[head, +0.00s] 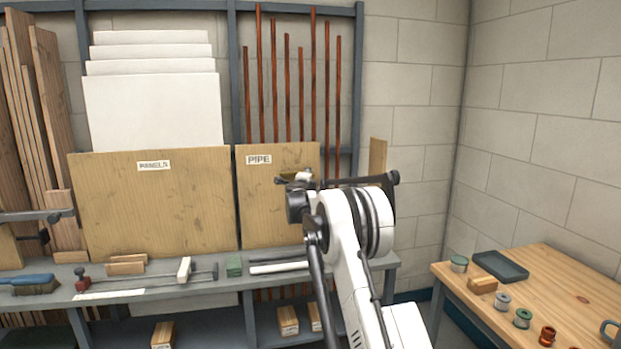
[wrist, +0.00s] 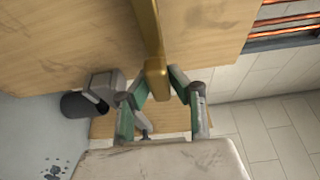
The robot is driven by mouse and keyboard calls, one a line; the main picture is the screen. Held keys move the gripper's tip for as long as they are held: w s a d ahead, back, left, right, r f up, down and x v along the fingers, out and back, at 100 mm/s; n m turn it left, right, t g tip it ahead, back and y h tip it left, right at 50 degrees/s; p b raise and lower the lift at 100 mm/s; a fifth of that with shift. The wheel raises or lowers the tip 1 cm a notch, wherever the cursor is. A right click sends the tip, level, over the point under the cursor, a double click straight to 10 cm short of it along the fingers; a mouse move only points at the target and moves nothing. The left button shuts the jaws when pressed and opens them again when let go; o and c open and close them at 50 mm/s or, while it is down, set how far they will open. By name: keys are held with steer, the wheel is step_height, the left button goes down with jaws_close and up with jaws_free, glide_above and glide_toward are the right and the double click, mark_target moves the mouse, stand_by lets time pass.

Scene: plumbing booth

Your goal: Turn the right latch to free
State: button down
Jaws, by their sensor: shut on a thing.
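In the wrist view a brass-coloured bar, likely the right latch (wrist: 151,35), runs down from the top edge across a wooden panel. Its squared end sits between the fingertips of my gripper (wrist: 158,86). The grey and green fingers are shut on this end, one on each side. In the head view my gripper is mostly hidden behind my white wrist, in front of the upper part of the panel marked PIPE (head: 262,215). The latch cannot be made out clearly there.
A dark horizontal bar (head: 350,182) shows by my wrist. Copper pipes (head: 288,85) stand behind the panel. The PANELS board (head: 150,205) is to the left. Below is a grey bench (head: 215,290) with tools. A wooden table (head: 560,285) with spools stands at right.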

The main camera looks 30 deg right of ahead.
steer(key=c, duration=1.6)
jaws_free()
steer(key=shift+s, duration=0.1)
steer(key=v, duration=1.2)
